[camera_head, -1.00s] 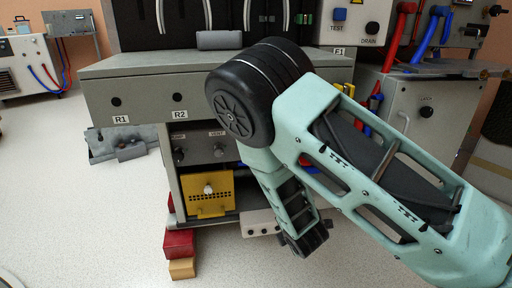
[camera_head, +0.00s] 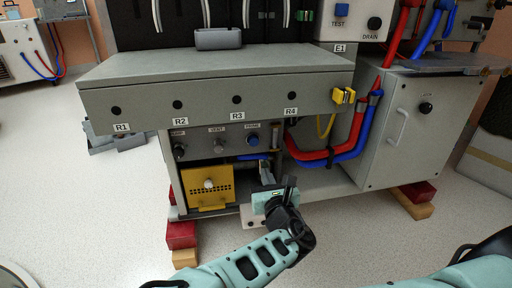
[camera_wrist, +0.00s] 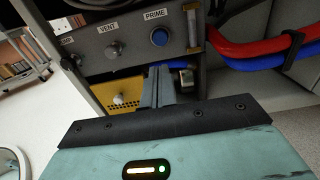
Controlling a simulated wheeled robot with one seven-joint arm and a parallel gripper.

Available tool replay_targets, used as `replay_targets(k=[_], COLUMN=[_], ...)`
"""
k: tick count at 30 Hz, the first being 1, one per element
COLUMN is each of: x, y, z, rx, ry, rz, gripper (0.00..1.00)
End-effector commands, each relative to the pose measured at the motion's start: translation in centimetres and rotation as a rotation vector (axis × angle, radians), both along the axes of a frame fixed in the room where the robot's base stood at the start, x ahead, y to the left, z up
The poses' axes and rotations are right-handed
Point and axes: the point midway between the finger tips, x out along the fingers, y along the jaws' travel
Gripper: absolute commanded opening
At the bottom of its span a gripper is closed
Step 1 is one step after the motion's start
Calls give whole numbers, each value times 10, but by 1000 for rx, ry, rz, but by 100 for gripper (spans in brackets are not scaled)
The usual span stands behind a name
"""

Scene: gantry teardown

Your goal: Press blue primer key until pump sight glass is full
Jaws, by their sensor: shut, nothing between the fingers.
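The blue primer key (camera_head: 253,140) is a round button under a PRIME label on the grey pump panel below the bench drawers. It shows larger in the wrist view (camera_wrist: 160,37). A narrow upright tube, likely the sight glass (camera_wrist: 192,27), stands just right of the key; its fill level is too small to tell. It is also in the head view (camera_head: 276,137). My gripper (camera_head: 265,166) is shut and empty, just below and in front of the key. In the wrist view its fingers (camera_wrist: 158,73) point toward the panel, apart from the key.
A VENT knob (camera_wrist: 112,50) is left of the key. A yellow box (camera_head: 208,190) with a white knob sits below the panel. Red (camera_head: 312,152) and blue hoses curve close on the right. The drawer front (camera_head: 208,108) overhangs the panel.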

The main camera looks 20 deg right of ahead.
Motion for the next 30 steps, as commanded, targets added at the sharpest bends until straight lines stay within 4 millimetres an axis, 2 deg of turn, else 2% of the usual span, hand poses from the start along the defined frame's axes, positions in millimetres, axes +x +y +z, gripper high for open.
replay_targets(k=[7,11,14,24,30], x=[1,9,23,92,124], y=[-1,-2,-4,-10,-13], z=[-1,-2,-3,-5,-4], rx=[2,4,7,8,6], ry=[2,2,0,1,0], rz=[-2,-4,-5,-4,-3], gripper=[0,0,0,0,0])
